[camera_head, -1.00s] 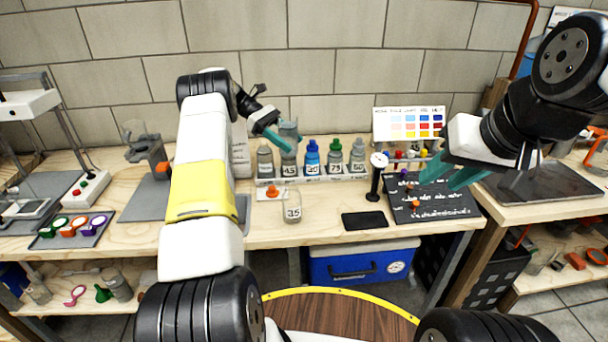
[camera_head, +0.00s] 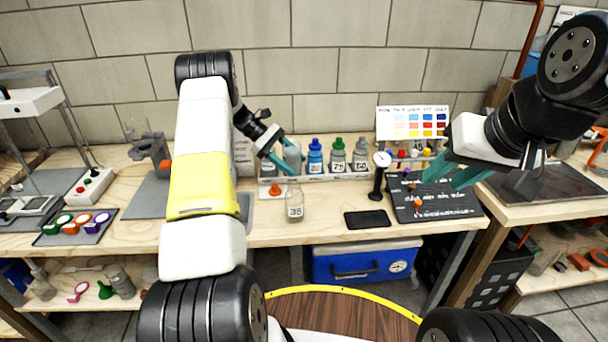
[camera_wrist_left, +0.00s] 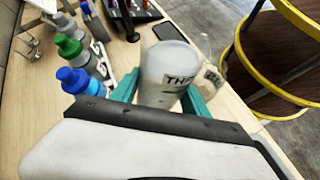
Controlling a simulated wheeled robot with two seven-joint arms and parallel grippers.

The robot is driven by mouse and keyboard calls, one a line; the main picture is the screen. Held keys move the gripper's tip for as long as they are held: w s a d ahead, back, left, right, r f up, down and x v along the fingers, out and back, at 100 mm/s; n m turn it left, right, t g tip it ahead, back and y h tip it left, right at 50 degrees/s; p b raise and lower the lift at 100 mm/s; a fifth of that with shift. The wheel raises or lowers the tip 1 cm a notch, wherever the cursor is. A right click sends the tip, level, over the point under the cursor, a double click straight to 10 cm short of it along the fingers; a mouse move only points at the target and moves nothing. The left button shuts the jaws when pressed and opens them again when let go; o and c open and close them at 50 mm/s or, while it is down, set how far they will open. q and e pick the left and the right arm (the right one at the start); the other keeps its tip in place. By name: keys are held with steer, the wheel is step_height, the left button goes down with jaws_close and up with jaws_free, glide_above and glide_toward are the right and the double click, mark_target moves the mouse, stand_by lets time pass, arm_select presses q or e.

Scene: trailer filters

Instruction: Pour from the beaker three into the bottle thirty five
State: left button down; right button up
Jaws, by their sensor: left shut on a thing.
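A clear beaker with a "THREE" label (camera_wrist_left: 165,72) is held between the teal fingers of my left gripper (camera_head: 281,158); in the head view the beaker (camera_head: 292,154) is in front of the bottle rack. The open clear bottle labelled 35 (camera_head: 295,204) stands on the bench, nearer than the beaker. In the left wrist view the bottle (camera_wrist_left: 214,76) shows beside the beaker, partly hidden by it. Whether the two touch cannot be told. My right gripper (camera_head: 454,174) is open and empty above the black board at the right.
A white rack (camera_head: 335,177) holds several bottles behind, including blue-capped (camera_head: 314,156) and green-capped (camera_head: 338,155) ones. An orange stopper (camera_head: 277,189) lies left of bottle 35. A black phone-like slab (camera_head: 367,219) and a dial stand (camera_head: 379,178) are to the right.

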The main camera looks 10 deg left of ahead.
arm_select(q)
steer(key=shift+s+d+f+m+t+y, duration=0.15)
steer(key=shift+f+m+t, duration=0.1)
steer(key=shift+f, duration=0.65)
steer(key=shift+s+a+f+m+t+y, duration=0.15)
steer(key=shift+f+t, duration=0.1)
steer(key=shift+f, duration=0.65)
steer(key=shift+s+d+f, duration=0.1)
steer(key=shift+d+f, duration=0.05)
steer(key=shift+f, duration=0.5)
steer(key=shift+s+d+r+m+t+y+p, duration=0.15)
steer(key=shift+s+r+m+t, duration=0.1)
steer(key=shift+r+t, duration=0.3)
steer(key=shift+s+a+r+m+t+y+p, duration=0.15)
steer(key=shift+r+m+t, duration=0.15)
steer(key=shift+r, duration=0.45)
steer(key=shift+w+r+m+t+y+p, duration=0.15)
steer(key=shift+r+m+t+y+p, duration=0.2)
steer(key=shift+r+m+t, duration=0.55)
stand_by(0.4)
steer(key=shift+w+t+p, duration=0.1)
steer(key=shift+t+p, duration=0.35)
steer(key=shift+t, duration=0.5)
stand_by(0.8)
steer(key=shift+r+m+t, duration=0.35)
steer(key=shift+m+t, duration=0.1)
steer(key=shift+t, duration=0.05)
stand_by(0.7)
